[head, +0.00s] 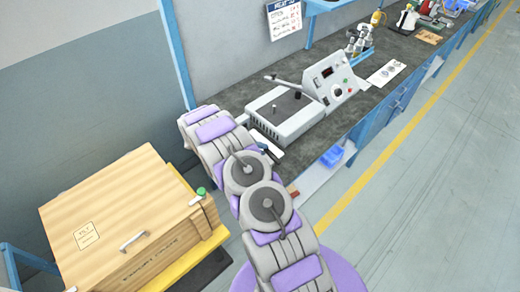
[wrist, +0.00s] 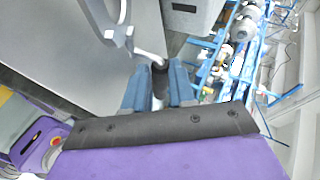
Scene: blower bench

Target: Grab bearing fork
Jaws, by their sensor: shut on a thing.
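The bearing fork (wrist: 148,56) shows in the wrist view as a pale, curved fork head on a thin shaft with a dark grip. My gripper (wrist: 160,74) has its two blue fingers on either side of the dark grip and is shut on it. The fork head points up and left in the wrist view, away from the fingers. The lower end of the grip is partly hidden between the fingers. In the head view my arm covers most of the gripper area, and I cannot make out the fork there.
A dark-topped blue workbench (head: 345,105) carries a grey heater unit (head: 285,115) with a control panel (head: 328,78). Papers (head: 387,73) and bottles stand farther along. A wooden crate (head: 125,215) sits at lower left. The floor right of the yellow line is clear.

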